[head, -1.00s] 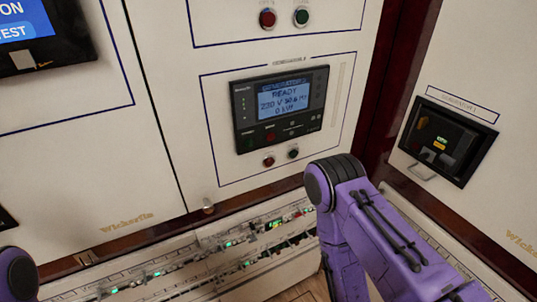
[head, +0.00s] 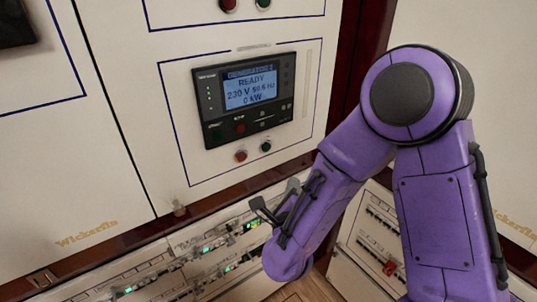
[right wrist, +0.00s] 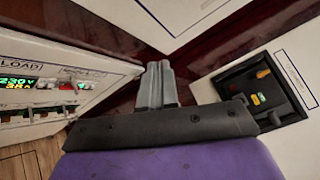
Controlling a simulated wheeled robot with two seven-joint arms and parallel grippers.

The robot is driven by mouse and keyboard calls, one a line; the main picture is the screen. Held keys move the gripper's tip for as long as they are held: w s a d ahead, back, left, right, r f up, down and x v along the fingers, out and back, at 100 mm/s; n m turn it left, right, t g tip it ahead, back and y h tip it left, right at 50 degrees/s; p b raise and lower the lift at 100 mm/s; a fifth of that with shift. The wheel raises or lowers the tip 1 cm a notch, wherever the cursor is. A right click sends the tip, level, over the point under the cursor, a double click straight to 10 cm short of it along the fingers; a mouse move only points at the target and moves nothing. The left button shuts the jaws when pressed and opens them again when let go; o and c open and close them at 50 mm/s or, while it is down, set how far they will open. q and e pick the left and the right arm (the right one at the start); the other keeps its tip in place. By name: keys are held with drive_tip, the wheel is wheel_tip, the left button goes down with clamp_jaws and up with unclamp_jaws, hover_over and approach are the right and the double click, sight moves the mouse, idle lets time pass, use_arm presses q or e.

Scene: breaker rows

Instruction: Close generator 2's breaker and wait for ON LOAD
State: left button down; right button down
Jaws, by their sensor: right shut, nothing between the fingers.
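The generator 2 controller (head: 250,98) is a black unit on the white cabinet in the head view. Its blue screen (head: 250,88) reads READY, 230 V, about 50 Hz and 0 kW. A red button (head: 240,155) and a green button (head: 265,146) sit below it. My right gripper (head: 262,208) is below these buttons, in front of the lower rows, apart from the controller. In the right wrist view its grey fingers (right wrist: 158,82) are together and empty. A recessed black breaker unit (right wrist: 258,95) shows at right there; its label is unreadable. My left gripper is out of view.
Low rows of small switches with green lights (head: 205,255) run below the cabinet. In the right wrist view, a panel marked LOAD (right wrist: 60,75) stands close on the left, with dark red wood (right wrist: 110,35) behind the fingers. My right arm covers much of the head view's right side.

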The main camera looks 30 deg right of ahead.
sight(266, 147)
drive_tip(key=r+m, duration=0.2)
drive_tip(key=r+m+h, duration=0.1)
drive_tip(key=shift+d+r+m, duration=0.2)
drive_tip(key=shift+r+m, duration=0.2)
drive_tip(key=w+b, duration=0.1)
drive_tip(key=w, duration=0.7)
drive_tip(key=shift+w+a, duration=0.35)
idle(1.5)
drive_tip(key=shift+w+a, duration=0.1)
drive_tip(key=shift+w, duration=0.35)
